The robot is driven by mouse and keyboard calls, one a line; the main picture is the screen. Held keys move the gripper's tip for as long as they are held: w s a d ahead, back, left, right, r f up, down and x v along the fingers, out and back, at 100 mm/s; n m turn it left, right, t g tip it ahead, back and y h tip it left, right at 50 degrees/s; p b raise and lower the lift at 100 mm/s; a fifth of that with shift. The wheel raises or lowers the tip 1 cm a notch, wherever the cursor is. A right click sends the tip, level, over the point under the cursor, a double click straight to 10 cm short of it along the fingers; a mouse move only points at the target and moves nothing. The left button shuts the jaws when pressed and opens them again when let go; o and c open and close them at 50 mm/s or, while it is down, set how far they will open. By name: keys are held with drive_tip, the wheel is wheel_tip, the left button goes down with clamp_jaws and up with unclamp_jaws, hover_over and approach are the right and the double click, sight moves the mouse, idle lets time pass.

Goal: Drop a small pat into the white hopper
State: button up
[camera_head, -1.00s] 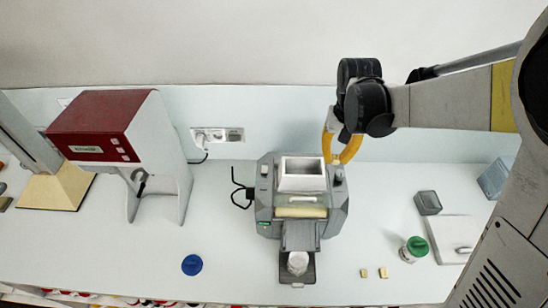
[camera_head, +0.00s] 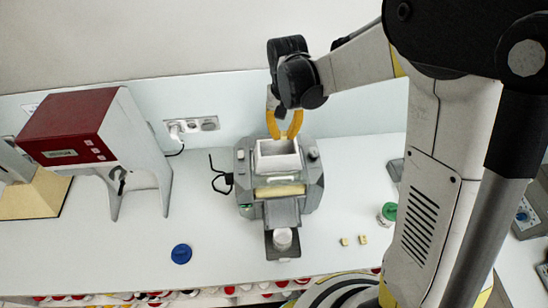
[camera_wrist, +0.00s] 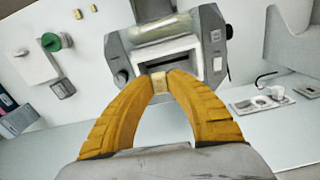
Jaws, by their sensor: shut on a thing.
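The white hopper (camera_head: 278,164) sits on top of the grey mill (camera_head: 307,186) in the head view. It also shows in the wrist view (camera_wrist: 188,66), its opening just beyond my fingertips. My gripper (camera_head: 284,136) is at the hopper's back edge in the head view, fingers pointing down. In the wrist view my gripper (camera_wrist: 160,74) has its yellow fingers shut on a small cream pat (camera_wrist: 160,84). The pat is hidden in the head view. I cannot tell its exact height over the hopper. Two more pats (camera_head: 344,241) (camera_head: 362,239) lie on the counter.
A small white cup (camera_head: 282,237) stands under the mill's front outlet. A blue lid (camera_head: 181,253) lies front left. A red-and-white machine (camera_head: 95,128) stands at left. A green-capped jar (camera_head: 388,211) is at right, partly behind my arm. A wall socket (camera_head: 196,126) is behind.

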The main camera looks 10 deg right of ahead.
drive_tip(key=shift+f, duration=0.35)
drive_tip(key=o, duration=0.8)
wheel_tip(320, 180, up, 12)
drive_tip(key=s+d+f+t+b, duration=0.2)
drive_tip(key=s+f+b, duration=0.3)
drive_tip(key=f+b, duration=0.6)
drive_tip(key=s+d+f+t+b, duration=0.2)
drive_tip(key=s+d+f+b, duration=0.3)
drive_tip(key=f+b, duration=0.6)
drive_tip(key=s+d+f+t+b, duration=0.3)
drive_tip(key=s+f+b, duration=0.3)
drive_tip(key=f+b, duration=0.5)
drive_tip(key=b, duration=0.3)
drive_tip(key=shift+s+d+f+n, duration=0.25)
drive_tip(key=shift+s+d+n, duration=0.1)
drive_tip(key=shift+s+n, duration=0.05)
